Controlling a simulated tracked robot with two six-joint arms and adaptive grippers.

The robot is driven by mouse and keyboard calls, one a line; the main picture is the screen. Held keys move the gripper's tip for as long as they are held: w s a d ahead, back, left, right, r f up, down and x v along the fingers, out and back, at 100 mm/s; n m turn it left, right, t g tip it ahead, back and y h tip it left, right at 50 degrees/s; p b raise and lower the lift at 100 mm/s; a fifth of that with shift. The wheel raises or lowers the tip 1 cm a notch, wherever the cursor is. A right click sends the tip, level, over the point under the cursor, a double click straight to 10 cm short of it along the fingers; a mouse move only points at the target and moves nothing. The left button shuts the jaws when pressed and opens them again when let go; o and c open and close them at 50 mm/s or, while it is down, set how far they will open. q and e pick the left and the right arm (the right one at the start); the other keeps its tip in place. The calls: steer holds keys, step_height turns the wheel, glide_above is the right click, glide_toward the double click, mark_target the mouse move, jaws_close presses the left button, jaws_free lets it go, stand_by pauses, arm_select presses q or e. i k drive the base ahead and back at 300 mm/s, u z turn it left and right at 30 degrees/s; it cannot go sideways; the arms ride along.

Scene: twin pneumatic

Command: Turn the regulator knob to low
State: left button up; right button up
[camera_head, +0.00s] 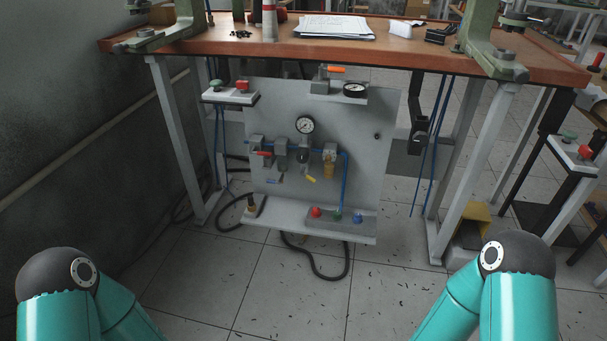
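A grey panel (365,170) hangs below the front of the workbench. A round white gauge with a dark rim (305,125) sits at its upper middle. Below the gauge, a row of grey pneumatic units (281,152) runs across the panel with blue tubing. A dark round part (303,157) sits just under the gauge; it may be the regulator, but its knob and setting are too small to tell. A unit with a yellowish bowl (328,168) is to its right. Only my teal arm links show at the lower left and lower right; both grippers are out of view.
The panel's lower shelf has red, green and blue buttons (337,215). A red-handled valve (264,153) is at the left of the row. The wooden benchtop (400,55) overhangs above, between bench legs (176,140). A black hose (330,277) lies on the tiled floor; floor in front is mostly clear.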

mark_target(302, 157)
steer(key=u, duration=0.75)
steer(key=k, duration=0.1)
steer(key=u, duration=0.4)
steer(key=i, duration=1.1)
steer(key=z, duration=1.1)
